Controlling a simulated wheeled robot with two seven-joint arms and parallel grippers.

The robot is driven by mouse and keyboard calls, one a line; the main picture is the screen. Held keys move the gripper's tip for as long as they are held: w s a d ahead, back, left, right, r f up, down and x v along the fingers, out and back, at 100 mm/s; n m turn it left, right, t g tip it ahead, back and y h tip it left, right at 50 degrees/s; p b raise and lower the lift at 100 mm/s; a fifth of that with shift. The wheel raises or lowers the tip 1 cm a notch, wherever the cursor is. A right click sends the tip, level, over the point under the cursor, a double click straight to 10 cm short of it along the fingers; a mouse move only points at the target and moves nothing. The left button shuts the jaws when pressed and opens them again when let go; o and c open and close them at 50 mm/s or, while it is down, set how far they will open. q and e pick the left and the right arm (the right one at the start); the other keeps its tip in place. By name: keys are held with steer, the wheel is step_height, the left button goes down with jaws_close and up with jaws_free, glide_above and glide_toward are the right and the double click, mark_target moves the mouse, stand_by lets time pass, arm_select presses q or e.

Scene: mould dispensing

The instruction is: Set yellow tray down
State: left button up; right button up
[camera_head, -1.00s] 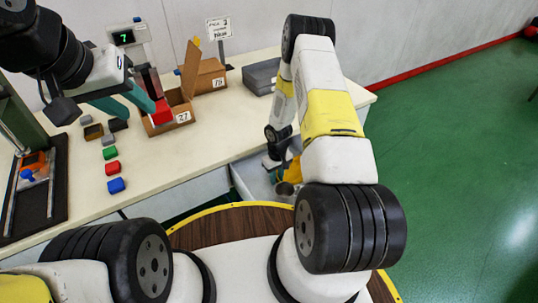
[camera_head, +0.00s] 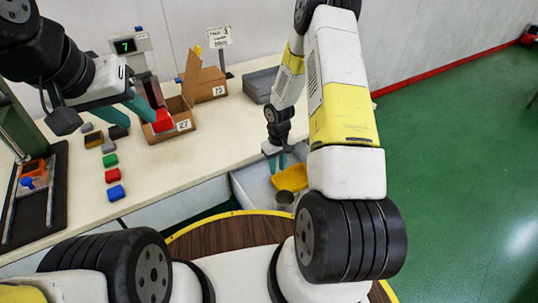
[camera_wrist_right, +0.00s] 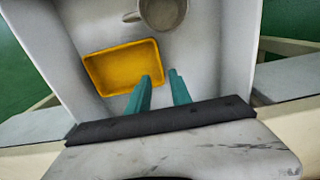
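The yellow tray (camera_head: 291,177) lies flat in a light grey open bin (camera_head: 247,187), next to a grey cup (camera_head: 284,198). In the right wrist view the tray (camera_wrist_right: 122,67) lies left of my right gripper (camera_wrist_right: 159,76). In the head view my right gripper (camera_head: 276,162) is just above the tray's left side. My left gripper (camera_head: 145,112) is by a red block (camera_head: 162,121) at a cardboard box; its grip is unclear.
The cardboard box labelled 27 (camera_head: 183,125) stands on the bench with another box (camera_head: 208,85) behind it. A grey bin (camera_head: 259,84) is at the back. Coloured blocks, including a blue one (camera_head: 116,193), lie on the bench. The cup (camera_wrist_right: 163,13) is above the tray in the wrist view.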

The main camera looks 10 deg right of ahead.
steer(key=s+r+m+t, duration=0.2)
steer(key=s+r+t, duration=0.1)
steer(key=r, duration=2.3)
steer(key=s+a+r+m+t+y, duration=0.1)
steer(key=s+a+r+t+y, duration=0.1)
steer(key=s+r, duration=1.5)
steer(key=s+a+t, duration=0.1)
steer(key=s+a, duration=0.1)
steer(key=shift+s, duration=0.4)
steer(key=shift+r, duration=0.1)
